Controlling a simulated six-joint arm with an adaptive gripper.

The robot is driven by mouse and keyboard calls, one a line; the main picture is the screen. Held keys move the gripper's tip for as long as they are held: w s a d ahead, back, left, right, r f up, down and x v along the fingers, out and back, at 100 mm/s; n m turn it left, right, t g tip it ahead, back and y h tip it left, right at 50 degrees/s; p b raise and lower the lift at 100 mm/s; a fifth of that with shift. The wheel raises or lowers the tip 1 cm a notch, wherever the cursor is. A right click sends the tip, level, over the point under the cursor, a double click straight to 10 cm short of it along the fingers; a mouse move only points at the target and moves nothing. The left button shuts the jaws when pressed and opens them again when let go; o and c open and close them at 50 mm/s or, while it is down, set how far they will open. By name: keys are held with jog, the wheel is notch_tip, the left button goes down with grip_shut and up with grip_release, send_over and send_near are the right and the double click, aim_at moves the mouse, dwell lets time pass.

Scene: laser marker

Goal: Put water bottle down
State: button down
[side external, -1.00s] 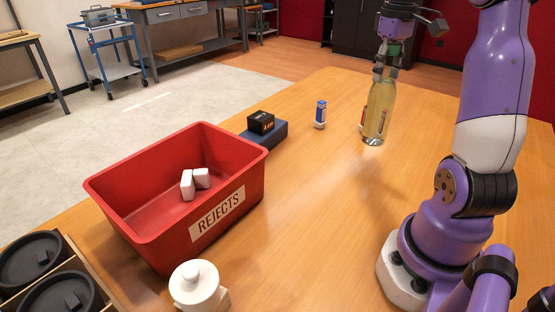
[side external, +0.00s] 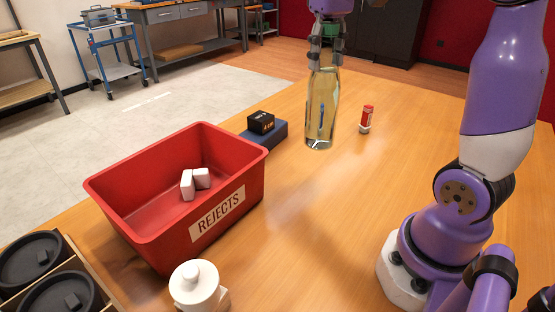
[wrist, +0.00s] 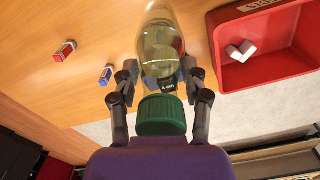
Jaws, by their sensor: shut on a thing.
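The water bottle (side external: 329,88) is clear with yellowish contents and a green cap (wrist: 161,115). It is upright in the side view, left of my arm's base, over the wooden table. My gripper (side external: 325,60) is above it, with its fingers shut around the bottle's neck just below the cap. The wrist view shows a finger on each side of the neck, and the bottle's body (wrist: 160,42) extends away from my gripper. I cannot tell whether its base touches the table or hangs just above it.
A small red-and-white item (side external: 367,117) stands right of the bottle. A small blue-and-white item (wrist: 106,75) is seen through the bottle in the side view. A red REJECTS bin (side external: 250,195) with white blocks and a black box (side external: 261,122) on a blue block are left. The table's front middle is clear.

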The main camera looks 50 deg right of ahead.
aim_at(318, 85)
jog(key=a, duration=1)
jog(key=shift+n, duration=0.3)
jog(key=d+f, duration=0.2)
jog(key=d, duration=0.1)
jog(key=w+d+f, duration=0.1)
jog(key=d+f, duration=0.1)
jog(key=d, duration=0.2)
jog(key=d+f, duration=0.2)
jog(key=d, duration=0.2)
jog(key=shift+w+f, duration=0.35)
jog(key=shift+w, duration=0.05)
jog(key=shift+d+f, duration=0.1)
jog(key=shift+f, duration=1.9)
jog(key=shift+c, duration=1.5)
grip_release()
